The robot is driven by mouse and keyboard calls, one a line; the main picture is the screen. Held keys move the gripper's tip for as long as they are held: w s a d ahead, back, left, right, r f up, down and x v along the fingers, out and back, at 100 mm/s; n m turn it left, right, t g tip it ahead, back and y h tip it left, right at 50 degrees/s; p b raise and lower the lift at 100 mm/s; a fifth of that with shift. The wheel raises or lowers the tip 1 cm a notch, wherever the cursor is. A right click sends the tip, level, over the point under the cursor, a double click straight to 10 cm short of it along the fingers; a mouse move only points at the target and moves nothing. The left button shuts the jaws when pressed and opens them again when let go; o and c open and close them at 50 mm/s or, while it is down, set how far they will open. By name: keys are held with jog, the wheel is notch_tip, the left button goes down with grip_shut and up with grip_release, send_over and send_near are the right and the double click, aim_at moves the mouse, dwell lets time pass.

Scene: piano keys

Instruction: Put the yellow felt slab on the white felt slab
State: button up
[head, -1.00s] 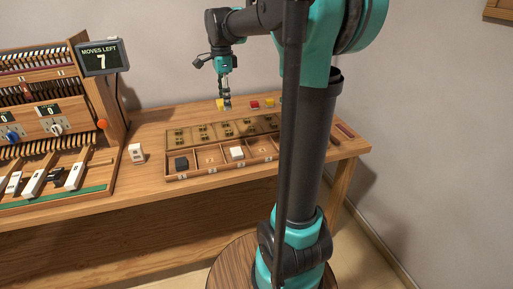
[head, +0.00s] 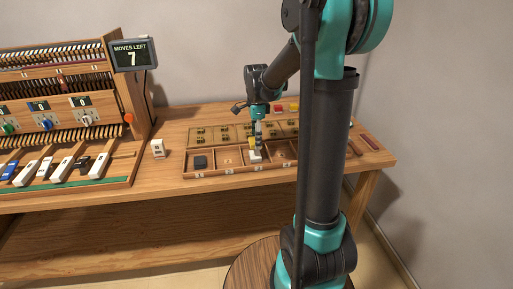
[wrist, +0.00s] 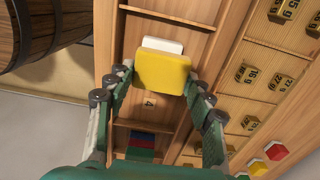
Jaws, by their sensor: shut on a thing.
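My gripper (head: 257,138) is over the front row of the wooden tray, shut on the yellow felt slab (head: 251,141). In the wrist view the yellow slab (wrist: 162,74) lies flat between the two fingertips of my gripper (wrist: 159,80). The white felt slab (head: 255,156) is in a front compartment of the tray, below the yellow one. In the wrist view only the far edge of the white slab (wrist: 162,45) shows; the yellow slab hides the rest. I cannot tell whether the two slabs touch.
The tray (head: 222,173) holds a black slab (head: 200,162) further left. A white block (head: 158,148) stands left of the tray, near the piano mechanism (head: 122,95). The sign (head: 133,55) reads 7 moves left.

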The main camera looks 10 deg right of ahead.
aim_at(256, 154)
jog(key=shift+f, duration=2.15)
jog(key=shift+f, duration=0.1)
jog(key=o, duration=0.8)
jog(key=shift+o, duration=0.2)
notch_tip(256, 154, up, 12)
jog(key=shift+s, duration=0.1)
jog(key=s+d+f+n+t, duration=0.2)
jog(key=s+f+n, duration=0.5)
jog(key=s+n, duration=0.2)
jog(key=s+d+f+n+t, duration=0.2)
jog(key=s+f+n, duration=0.6)
jog(key=s, duration=0.5)
jog(key=shift+n, duration=0.5)
jog(key=shift+f, duration=0.1)
